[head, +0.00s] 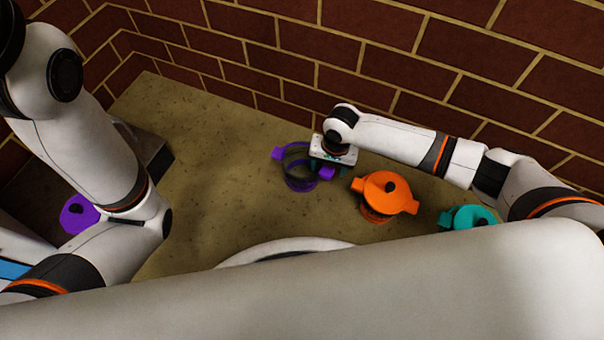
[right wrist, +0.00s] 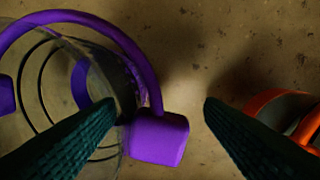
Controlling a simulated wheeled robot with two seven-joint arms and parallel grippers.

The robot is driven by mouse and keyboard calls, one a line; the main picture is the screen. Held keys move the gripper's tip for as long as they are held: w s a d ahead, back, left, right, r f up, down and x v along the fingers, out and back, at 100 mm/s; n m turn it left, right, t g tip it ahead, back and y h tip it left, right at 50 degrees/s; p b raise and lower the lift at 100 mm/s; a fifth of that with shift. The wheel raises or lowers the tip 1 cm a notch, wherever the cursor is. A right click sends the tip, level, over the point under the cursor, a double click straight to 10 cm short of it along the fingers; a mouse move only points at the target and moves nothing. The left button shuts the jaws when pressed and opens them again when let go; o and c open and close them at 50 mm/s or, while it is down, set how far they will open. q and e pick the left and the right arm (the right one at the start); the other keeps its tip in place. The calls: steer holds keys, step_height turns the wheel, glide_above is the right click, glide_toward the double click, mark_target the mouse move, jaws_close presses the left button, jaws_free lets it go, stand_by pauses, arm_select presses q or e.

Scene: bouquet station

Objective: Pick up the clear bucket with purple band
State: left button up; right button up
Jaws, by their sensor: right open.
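The clear bucket with a purple band (head: 300,183) stands on the counter, left of the orange container in the head view. In the right wrist view the clear bucket (right wrist: 68,70) fills the left side, with its purple arched handle and a purple side lug (right wrist: 160,138). My right gripper (head: 333,166) is at the bucket's right side, by this lug. In the right wrist view my right gripper (right wrist: 160,108) is open, its fingers apart, and the lug shows between them. I cannot tell whether a finger touches the bucket. My left arm shows at left, but its gripper is not visible.
An orange lidded container (head: 385,188) stands close to the right of the gripper, and a teal one (head: 467,217) is farther right. A purple lidded thing (head: 79,213) is at far left. A brick wall (head: 270,60) bounds the back. The counter left of the bucket is clear.

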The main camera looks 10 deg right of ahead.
steer(key=shift+c, duration=0.5)
steer(key=c, duration=0.9)
steer(key=shift+r, duration=0.1)
steer(key=shift+c, duration=0.8)
steer(key=shift+r, duration=0.1)
